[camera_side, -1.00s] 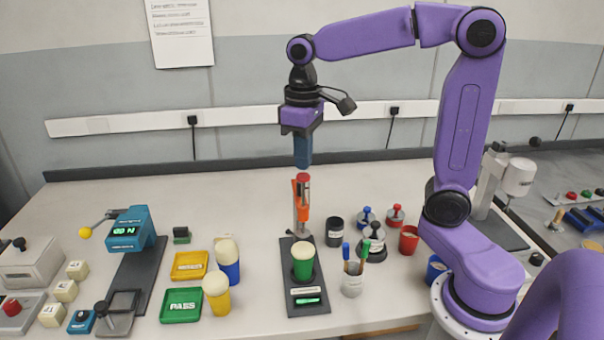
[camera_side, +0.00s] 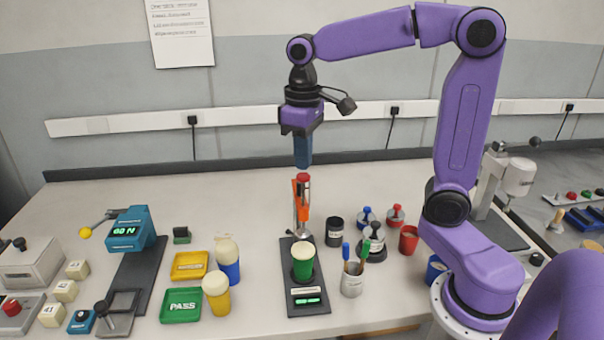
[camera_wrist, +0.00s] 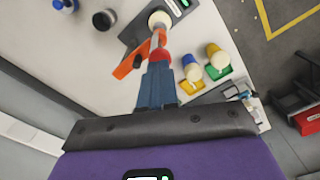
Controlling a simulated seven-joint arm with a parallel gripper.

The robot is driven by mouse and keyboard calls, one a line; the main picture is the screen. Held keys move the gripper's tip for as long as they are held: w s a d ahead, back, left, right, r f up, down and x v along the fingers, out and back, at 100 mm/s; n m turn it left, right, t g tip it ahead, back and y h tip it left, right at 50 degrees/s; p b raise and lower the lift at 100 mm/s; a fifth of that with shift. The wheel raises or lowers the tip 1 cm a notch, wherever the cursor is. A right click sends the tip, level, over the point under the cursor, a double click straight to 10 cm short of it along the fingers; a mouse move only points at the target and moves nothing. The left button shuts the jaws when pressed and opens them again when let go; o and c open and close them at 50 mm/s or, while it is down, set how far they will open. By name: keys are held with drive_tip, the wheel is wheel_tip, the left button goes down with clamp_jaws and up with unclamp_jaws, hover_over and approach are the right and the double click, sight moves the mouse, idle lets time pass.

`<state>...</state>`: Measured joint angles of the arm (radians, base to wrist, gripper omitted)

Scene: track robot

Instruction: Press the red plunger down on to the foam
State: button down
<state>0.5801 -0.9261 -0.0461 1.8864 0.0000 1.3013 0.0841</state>
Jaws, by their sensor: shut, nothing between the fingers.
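The red plunger (camera_side: 303,178) is the red cap on top of an upright stand with an orange part (camera_side: 297,193). In the wrist view the red cap (camera_wrist: 160,55) shows just beyond my fingertips. A green cup (camera_side: 303,265) with a cream foam top (camera_side: 302,248) stands on the dark base in front of that stand; the foam also shows in the wrist view (camera_wrist: 160,18). My gripper (camera_side: 303,165) points straight down with its blue fingers shut and empty, right above the red cap. I cannot tell whether the fingertips touch the cap.
A blue cup (camera_side: 229,270) and a yellow cup (camera_side: 216,302) with foam tops stand left, beside a yellow tray (camera_side: 190,278) and a green PASS tray (camera_side: 181,318). A black pot (camera_side: 334,240), a pen holder (camera_side: 352,284) and weights (camera_side: 373,252) stand close right.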

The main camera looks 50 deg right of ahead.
sight(303, 175)
drive_tip(key=shift+f, duration=2.8)
drive_tip(key=shift+r, duration=0.1)
idle(0.6)
drive_tip(key=shift+r, duration=4.2)
drive_tip(key=s+a+f+n, duration=0.1)
drive_tip(key=s+f+n, duration=0.3)
drive_tip(key=s, duration=0.6)
drive_tip(key=s+a+f+n, duration=0.2)
drive_tip(key=s+f+n, duration=0.3)
drive_tip(key=s+f, duration=0.3)
drive_tip(key=s, duration=0.3)
drive_tip(key=shift+f+n, duration=0.3)
drive_tip(key=shift+f, duration=0.05)
